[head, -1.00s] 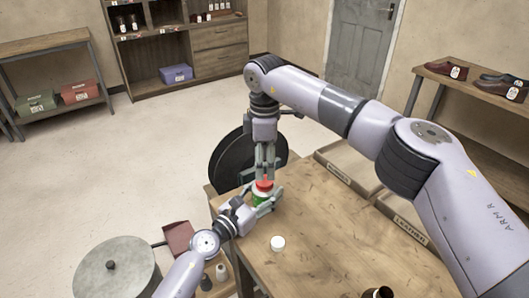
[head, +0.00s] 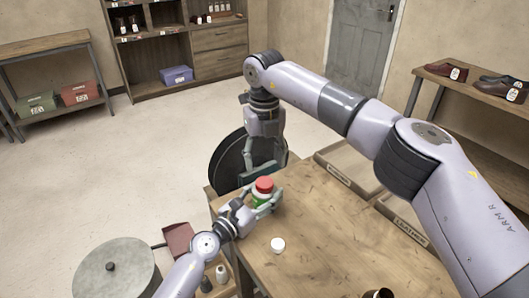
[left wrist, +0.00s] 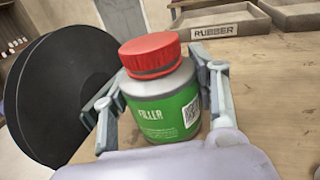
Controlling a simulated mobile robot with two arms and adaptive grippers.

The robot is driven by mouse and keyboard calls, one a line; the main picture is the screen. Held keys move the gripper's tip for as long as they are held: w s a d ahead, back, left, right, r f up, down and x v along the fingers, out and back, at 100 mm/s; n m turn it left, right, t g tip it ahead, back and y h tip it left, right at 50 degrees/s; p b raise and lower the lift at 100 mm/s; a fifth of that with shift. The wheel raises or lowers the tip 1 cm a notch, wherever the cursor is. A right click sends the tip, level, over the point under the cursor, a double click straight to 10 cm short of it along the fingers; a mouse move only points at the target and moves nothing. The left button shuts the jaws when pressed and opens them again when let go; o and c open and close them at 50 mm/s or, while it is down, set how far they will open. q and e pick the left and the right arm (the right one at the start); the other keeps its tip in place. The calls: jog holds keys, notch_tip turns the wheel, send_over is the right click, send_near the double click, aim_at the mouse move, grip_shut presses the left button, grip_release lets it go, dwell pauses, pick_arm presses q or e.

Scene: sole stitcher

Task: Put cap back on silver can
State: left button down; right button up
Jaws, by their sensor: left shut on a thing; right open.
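The can (head: 260,199) has a green label reading FILLER and stands near the table's far left corner. In the left wrist view the can (left wrist: 165,112) shows a silver-grey shoulder above the label. My left gripper (head: 262,204) is shut around the can's sides. My right gripper (head: 262,168) is open, empty and above and behind the cap, apart from it.
A small white lid-like piece (head: 278,244) lies on the wooden table (head: 325,235). A dark bottle (head: 378,293) stands at the near edge. Labelled trays (head: 345,165) line the far right edge. A large black disc (head: 228,160) stands beyond the table. The table's middle is clear.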

aim_at(265, 182)
jog(key=n, duration=0.5)
jog(key=shift+r+n, duration=0.15)
jog(key=shift+n, duration=0.25)
jog(key=n, duration=0.7)
jog(key=shift+r, duration=0.25)
jog(key=n, duration=0.5)
jog(key=shift+r+n, duration=0.15)
jog(key=shift+n, duration=0.15)
jog(key=n, duration=0.6)
jog(key=shift+r+n, duration=0.2)
jog(key=shift+n, duration=0.1)
jog(key=shift+f, duration=4.05)
jog(key=shift+c, duration=0.4)
